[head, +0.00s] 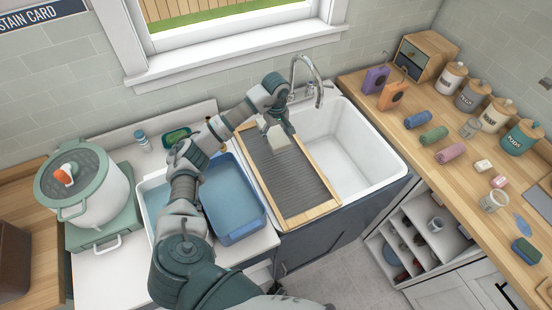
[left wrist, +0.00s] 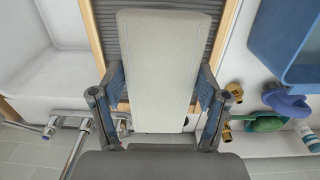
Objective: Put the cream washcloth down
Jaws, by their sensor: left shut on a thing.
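The cream washcloth (head: 279,138) is a flat, pale folded piece at the upper part of the ribbed washboard (head: 290,175). My left gripper (head: 281,126) is shut on it from above. In the left wrist view the washcloth (left wrist: 156,60) runs lengthwise between the two fingers of the gripper (left wrist: 156,100), with the ribbed board behind it. I cannot tell whether its lower end touches the board. My right gripper is not in view.
A white sink (head: 345,150) with a tap (head: 305,70) lies right of the board. A blue basin (head: 235,215) stands left of it. A white pot (head: 85,185) stands at far left. Rolled cloths (head: 433,135) and jars (head: 495,113) line the right counter.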

